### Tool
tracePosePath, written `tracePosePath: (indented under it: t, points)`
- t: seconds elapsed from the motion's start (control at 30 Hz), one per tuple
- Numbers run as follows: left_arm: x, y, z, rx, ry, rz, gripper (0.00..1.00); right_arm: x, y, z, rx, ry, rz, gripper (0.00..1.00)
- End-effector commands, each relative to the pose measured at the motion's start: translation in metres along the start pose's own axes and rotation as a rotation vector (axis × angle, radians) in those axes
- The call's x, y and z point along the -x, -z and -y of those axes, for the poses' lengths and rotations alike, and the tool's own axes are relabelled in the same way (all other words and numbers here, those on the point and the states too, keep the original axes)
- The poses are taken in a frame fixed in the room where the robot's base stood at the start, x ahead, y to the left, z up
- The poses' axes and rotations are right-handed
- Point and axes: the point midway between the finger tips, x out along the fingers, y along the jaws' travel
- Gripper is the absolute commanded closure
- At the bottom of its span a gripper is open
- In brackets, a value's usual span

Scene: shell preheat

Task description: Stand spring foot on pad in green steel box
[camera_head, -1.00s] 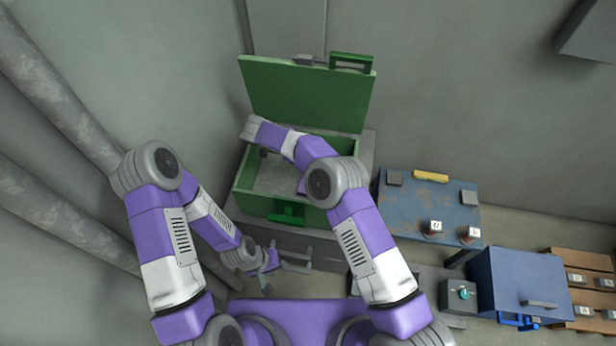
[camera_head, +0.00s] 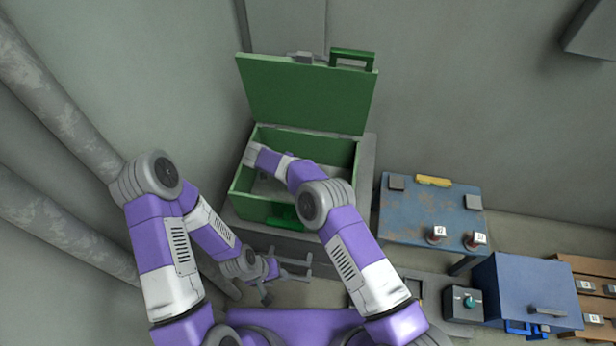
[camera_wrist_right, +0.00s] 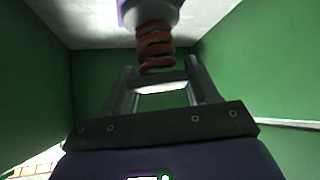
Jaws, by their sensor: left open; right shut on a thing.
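The green steel box (camera_head: 255,205) stands with its lid (camera_head: 305,95) raised against the wall. My right arm reaches into it, and its gripper is hidden in the head view. In the right wrist view, my right gripper (camera_wrist_right: 161,88) is inside the green walls, shut on the spring foot (camera_wrist_right: 155,45). The foot shows a red coil and a purple and grey end that points to the light grey surface at the picture's top. I cannot make out the pad, or whether the foot touches anything. My left gripper (camera_head: 268,280) is open and empty in front of the box.
Grey pipes (camera_head: 60,110) run along the left wall. Right of the box stand a rusty blue table (camera_head: 425,215), a control box with a teal knob (camera_head: 462,304), a blue cabinet (camera_head: 530,285) and a wooden rack (camera_head: 592,285) with labelled pieces.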

Motion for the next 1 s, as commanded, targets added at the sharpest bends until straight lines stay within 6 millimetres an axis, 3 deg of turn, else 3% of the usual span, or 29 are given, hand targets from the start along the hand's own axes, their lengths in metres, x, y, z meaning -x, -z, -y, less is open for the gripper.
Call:
tracePosePath:
  t: [0.17, 0.2, 0.33, 0.7, 1.0]
  points:
    - [0.000, 0.000, 0.000, 0.000, 0.000, 0.000, 0.57, -0.002, -0.002, 0.000, 0.000, 0.000, 0.000, 0.84]
    - [0.000, 0.000, 0.000, 0.000, 0.000, 0.000, 0.57, -0.002, -0.003, 0.000, 0.001, 0.000, 0.001, 0.36]
    - [0.000, 0.000, 0.000, 0.000, 0.000, 0.000, 0.57, -0.002, -0.002, 0.000, 0.001, 0.000, 0.001, 0.16]
    - [0.001, 0.000, 0.000, 0.000, 0.000, 0.000, 0.57, 0.003, 0.001, 0.000, 0.001, 0.001, 0.000, 0.15]
    - [0.013, -0.001, -0.005, 0.000, 0.000, 0.000, 0.57, 0.055, 0.001, 0.000, 0.000, 0.003, 0.002, 0.15]
